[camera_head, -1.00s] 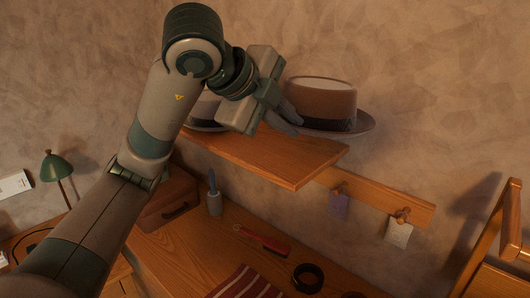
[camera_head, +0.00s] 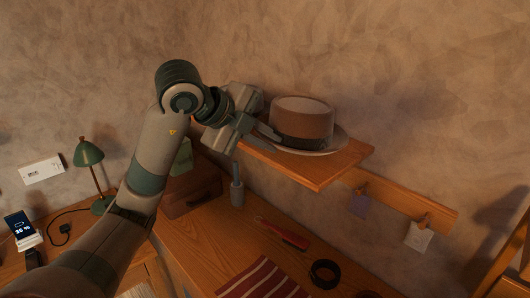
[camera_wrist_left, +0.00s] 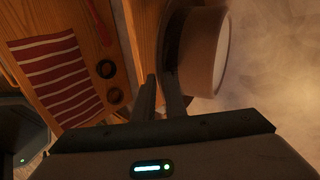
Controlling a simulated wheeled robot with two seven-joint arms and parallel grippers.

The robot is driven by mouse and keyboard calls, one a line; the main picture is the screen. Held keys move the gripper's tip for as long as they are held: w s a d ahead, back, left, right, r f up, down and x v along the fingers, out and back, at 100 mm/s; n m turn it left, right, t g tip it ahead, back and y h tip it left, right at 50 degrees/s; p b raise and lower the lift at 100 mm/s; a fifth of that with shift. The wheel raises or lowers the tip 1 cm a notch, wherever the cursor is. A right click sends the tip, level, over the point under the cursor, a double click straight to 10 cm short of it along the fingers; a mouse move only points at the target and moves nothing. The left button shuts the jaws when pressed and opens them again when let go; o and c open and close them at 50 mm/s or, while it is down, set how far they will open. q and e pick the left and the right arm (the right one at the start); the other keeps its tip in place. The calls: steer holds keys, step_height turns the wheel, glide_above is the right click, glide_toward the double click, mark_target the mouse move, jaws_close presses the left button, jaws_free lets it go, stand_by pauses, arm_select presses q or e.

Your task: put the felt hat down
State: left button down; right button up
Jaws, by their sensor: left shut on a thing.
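The felt hat (camera_head: 302,118) is brown with a dark band and a wide brim. It is upright over the wooden shelf (camera_head: 340,165), its brim low and close to the board; I cannot tell whether it touches. My left gripper (camera_head: 272,135) is at the hat's left side, shut on the brim. In the left wrist view the two fingers (camera_wrist_left: 163,95) reach to the brim edge beside the hat's crown (camera_wrist_left: 207,50). The part of the shelf behind my gripper is hidden. My right gripper is not in view.
Below the shelf are a peg rail (camera_head: 400,208) with hanging tags and a desk with a brown case (camera_head: 190,195), a red-handled brush (camera_head: 283,235), a striped cloth (camera_head: 262,280) and a black ring (camera_head: 325,273). A green lamp (camera_head: 88,153) stands left. The shelf's front right corner is bare.

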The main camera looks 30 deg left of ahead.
arm_select(q)
steer(key=shift+a+f, duration=0.2)
steer(key=shift+a, duration=0.2)
steer(key=shift+w, duration=0.1)
steer(key=shift+f, duration=0.15)
steer(key=shift+f+p, duration=0.9)
steer(key=shift+f, duration=1)
